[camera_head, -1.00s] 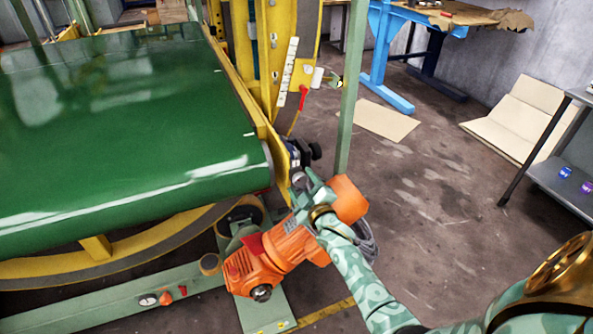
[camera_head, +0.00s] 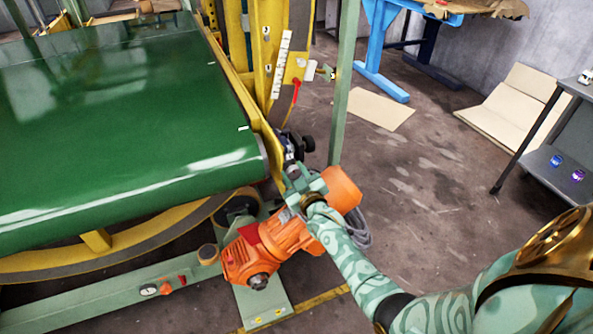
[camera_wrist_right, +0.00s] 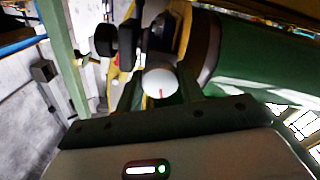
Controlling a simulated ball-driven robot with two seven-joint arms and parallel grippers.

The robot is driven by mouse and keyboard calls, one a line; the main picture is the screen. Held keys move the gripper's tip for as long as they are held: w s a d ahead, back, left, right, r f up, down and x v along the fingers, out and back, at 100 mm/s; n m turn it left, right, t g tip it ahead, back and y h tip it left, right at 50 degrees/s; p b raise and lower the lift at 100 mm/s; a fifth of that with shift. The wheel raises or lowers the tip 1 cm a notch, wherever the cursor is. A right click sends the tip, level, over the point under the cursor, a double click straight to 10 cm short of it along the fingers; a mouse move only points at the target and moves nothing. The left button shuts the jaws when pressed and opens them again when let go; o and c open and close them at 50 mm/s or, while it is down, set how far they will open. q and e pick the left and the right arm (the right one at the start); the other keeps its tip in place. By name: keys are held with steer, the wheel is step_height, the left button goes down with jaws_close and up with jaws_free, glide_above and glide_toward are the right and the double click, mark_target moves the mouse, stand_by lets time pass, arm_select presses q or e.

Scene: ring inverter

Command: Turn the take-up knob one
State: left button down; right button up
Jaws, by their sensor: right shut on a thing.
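A pale round take-up knob (camera_wrist_right: 160,82) with a small red mark shows in the right wrist view, between the fingers of my right gripper (camera_wrist_right: 163,95). In the head view my right gripper (camera_head: 296,178) is at the near right corner of the green belt's yellow frame (camera_head: 262,130), shut on the knob, which it mostly hides. Dark round parts (camera_head: 303,143) sit just beyond the gripper; they also show at the upper left of the right wrist view (camera_wrist_right: 108,40). My left gripper is not in view.
The green belt (camera_head: 120,140) fills the left. An orange motor (camera_head: 262,250) lies below my right forearm. A green post (camera_head: 344,90) stands close behind the gripper. A grey shelf (camera_head: 560,175) and flat cardboard (camera_head: 510,105) are at the right; the floor between is mostly clear.

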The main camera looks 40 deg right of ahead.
steer(key=o, duration=1)
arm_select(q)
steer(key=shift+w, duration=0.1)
arm_select(e)
steer(key=shift+s, duration=0.25)
arm_select(q)
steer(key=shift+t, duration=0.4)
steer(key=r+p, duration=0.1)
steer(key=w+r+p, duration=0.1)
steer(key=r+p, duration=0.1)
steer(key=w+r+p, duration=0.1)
steer(key=p, duration=0.1)
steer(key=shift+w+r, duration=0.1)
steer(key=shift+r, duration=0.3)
arm_select(e)
steer(key=v, duration=1.6)
steer(key=shift+w+a, duration=0.1)
steer(key=shift+a, duration=0.05)
